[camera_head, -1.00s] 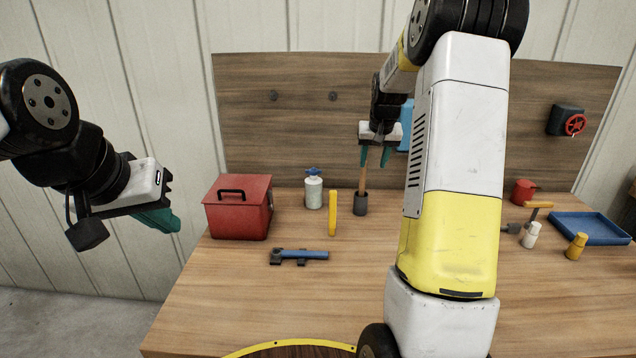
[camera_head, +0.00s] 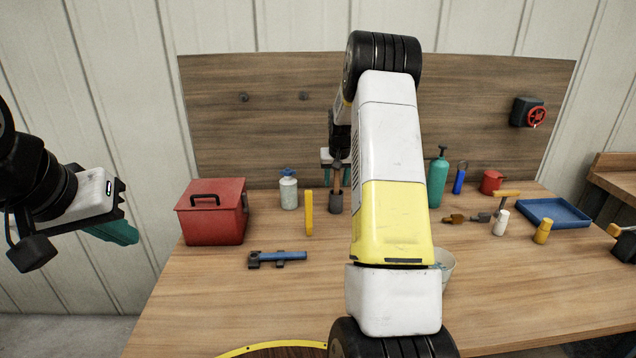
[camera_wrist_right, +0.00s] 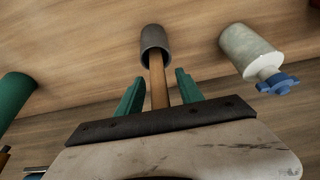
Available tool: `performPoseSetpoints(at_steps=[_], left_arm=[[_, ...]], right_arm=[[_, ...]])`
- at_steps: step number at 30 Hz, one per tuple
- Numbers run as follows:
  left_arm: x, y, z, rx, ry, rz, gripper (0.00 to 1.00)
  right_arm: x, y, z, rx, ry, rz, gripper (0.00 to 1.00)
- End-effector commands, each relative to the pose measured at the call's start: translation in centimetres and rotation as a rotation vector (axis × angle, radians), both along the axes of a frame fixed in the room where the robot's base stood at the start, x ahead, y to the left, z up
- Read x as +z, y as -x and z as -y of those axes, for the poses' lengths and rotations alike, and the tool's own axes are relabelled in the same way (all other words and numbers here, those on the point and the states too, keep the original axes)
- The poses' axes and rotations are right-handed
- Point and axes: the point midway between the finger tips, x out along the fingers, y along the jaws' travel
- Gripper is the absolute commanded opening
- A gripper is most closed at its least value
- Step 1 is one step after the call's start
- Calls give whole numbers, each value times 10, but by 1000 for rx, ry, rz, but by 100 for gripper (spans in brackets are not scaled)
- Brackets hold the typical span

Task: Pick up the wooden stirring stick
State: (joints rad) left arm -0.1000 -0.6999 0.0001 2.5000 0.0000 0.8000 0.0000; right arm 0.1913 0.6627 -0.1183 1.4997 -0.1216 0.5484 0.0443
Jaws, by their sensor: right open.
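The wooden stirring stick (camera_head: 337,179) stands upright in a dark grey cup (camera_head: 336,204) on the bench. In the right wrist view the stick (camera_wrist_right: 158,82) runs from the cup (camera_wrist_right: 154,42) down between my right gripper's teal fingers (camera_wrist_right: 160,90). Those fingers are open, with a gap visible on both sides of the stick. In the head view my right gripper (camera_head: 337,164) is at the stick's upper part, above the cup, partly hidden by my right arm. My left gripper (camera_head: 115,232) hangs left of the bench, away from the stick; its finger gap is not clear.
Left of the cup are a yellow bar (camera_head: 309,213), a white bottle with a blue top (camera_head: 289,190) and a red toolbox (camera_head: 212,213). A blue clamp (camera_head: 278,258) lies in front. A green bottle (camera_head: 437,180) stands right. My right arm partly hides a white bucket (camera_head: 446,268).

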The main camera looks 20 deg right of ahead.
Motion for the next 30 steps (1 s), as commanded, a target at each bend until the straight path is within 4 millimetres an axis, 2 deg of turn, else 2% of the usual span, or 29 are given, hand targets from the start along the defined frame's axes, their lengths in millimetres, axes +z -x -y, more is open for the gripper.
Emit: performPoseSetpoints(at_steps=[4, 9, 11, 22, 26, 30], left_arm=[[0, 0, 0, 0, 0, 0, 0], [0, 0, 0, 0, 0, 0, 0], [0, 0, 0, 0, 0, 0, 0], [0, 0, 0, 0, 0, 0, 0], [0, 0, 0, 0, 0, 0, 0], [0, 0, 0, 0, 0, 0, 0]], right_arm=[[1, 0, 0, 0, 0, 1, 42], [1, 0, 0, 0, 0, 1, 8], [1, 0, 0, 0, 0, 1, 0], [5, 0, 0, 0, 1, 3, 0], [23, -1, 0, 0, 1, 6, 0], [53, -1, -1, 0, 1, 6, 0]])
